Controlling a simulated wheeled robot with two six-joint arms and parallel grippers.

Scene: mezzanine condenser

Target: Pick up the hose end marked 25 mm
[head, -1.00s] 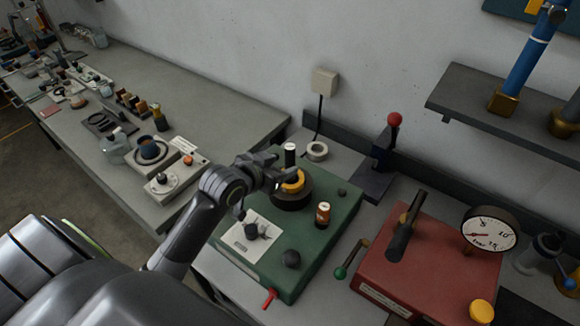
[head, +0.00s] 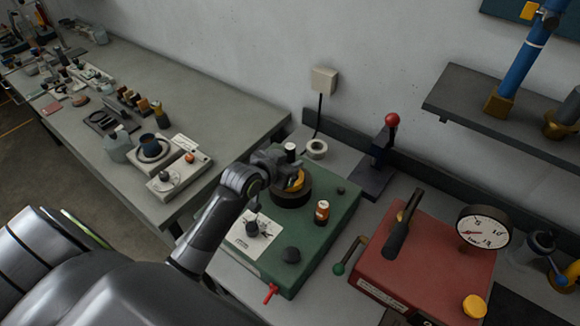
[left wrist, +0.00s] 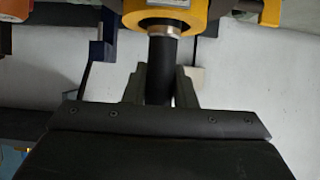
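An upright black hose end (head: 290,147) with a pale top stands at a yellow collar (head: 298,183) over a dark round base on the green unit. I cannot read a 25 mm mark on it. My left gripper (head: 283,165) is at its side. In the left wrist view the black cylinder (left wrist: 163,68) lies between the two fingers (left wrist: 160,88), which sit close against both sides and look shut on it. A silver band and the yellow collar (left wrist: 165,15) show at its far end. My right gripper is not in view.
The green unit (head: 325,240) also bears a brown bottle-like piece (head: 322,211) and black knobs. A red box (head: 425,260) with a lever and a gauge (head: 484,227) stands to the right. A red-knobbed lever (head: 391,120) stands behind. A shelf (head: 450,98) juts from the wall.

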